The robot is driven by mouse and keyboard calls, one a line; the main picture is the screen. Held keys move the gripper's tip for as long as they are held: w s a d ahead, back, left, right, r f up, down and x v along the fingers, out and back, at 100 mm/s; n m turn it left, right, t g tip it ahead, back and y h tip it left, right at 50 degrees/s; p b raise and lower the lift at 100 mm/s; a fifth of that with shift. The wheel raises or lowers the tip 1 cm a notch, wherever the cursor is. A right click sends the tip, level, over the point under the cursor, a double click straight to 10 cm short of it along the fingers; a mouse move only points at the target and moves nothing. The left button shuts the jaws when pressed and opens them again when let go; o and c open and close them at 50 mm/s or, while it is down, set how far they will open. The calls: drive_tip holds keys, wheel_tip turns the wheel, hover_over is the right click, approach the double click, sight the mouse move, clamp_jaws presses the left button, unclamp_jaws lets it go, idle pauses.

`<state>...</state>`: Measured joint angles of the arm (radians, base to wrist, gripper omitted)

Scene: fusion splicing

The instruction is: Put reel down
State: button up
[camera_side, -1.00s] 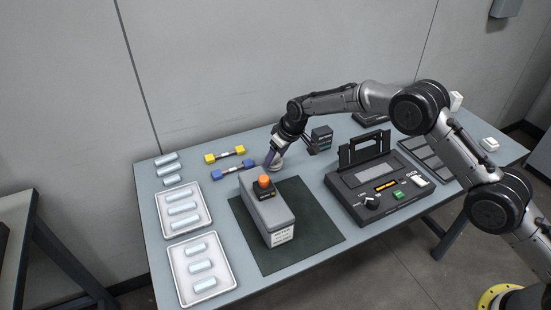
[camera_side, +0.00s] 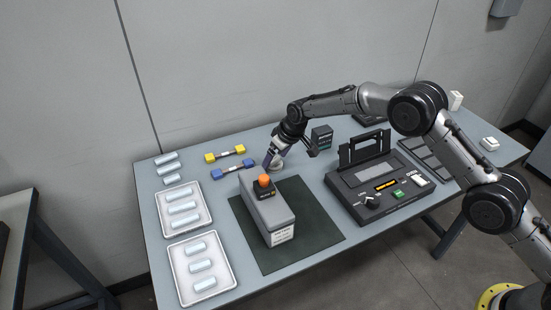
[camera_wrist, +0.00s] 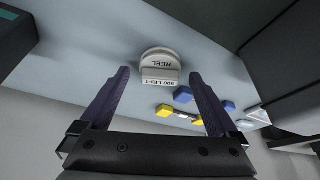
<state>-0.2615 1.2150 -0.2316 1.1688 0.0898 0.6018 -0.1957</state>
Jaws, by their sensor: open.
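The reel (camera_wrist: 160,62) is a pale round piece with dark print reading "REEL" and "500 LEFT". In the wrist view it rests on the grey table, just beyond and between my fingertips. My gripper (camera_wrist: 158,82) is open, with a purple finger on each side and clear space between them. In the side view my gripper (camera_side: 273,160) is low over the back of the table. The reel (camera_side: 278,163) shows there only in part, behind a finger.
A grey box with an orange top (camera_side: 266,210) stands on the dark mat (camera_side: 318,225) in front. Blue and yellow blocks (camera_side: 232,162) lie to the left. A small dark box (camera_side: 322,138) and the black splicer (camera_side: 380,185) are to the right. White trays (camera_side: 200,285) are at far left.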

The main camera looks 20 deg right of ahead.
drive_tip(key=v, duration=1.2)
drive_tip(key=shift+s, duration=0.1)
drive_tip(key=s+d+r+m, duration=0.1)
drive_tip(key=s+d+r, duration=0.4)
drive_tip(key=s+r, duration=0.4)
drive_tip(key=s+d+r+m, duration=0.1)
drive_tip(key=s+d+r, duration=0.4)
drive_tip(key=s+r, duration=0.4)
drive_tip(key=s+d+f+m+h, duration=0.1)
drive_tip(key=s+d, duration=0.2)
drive_tip(key=s, duration=1)
drive_tip(key=s+d+f+m+t, duration=0.1)
drive_tip(key=s+d, duration=0.3)
drive_tip(key=s, duration=1)
drive_tip(key=shift+s+f+m+t+h, duration=0.15)
drive_tip(key=shift+m+t+h, duration=0.15)
drive_tip(key=shift+h, duration=0.1)
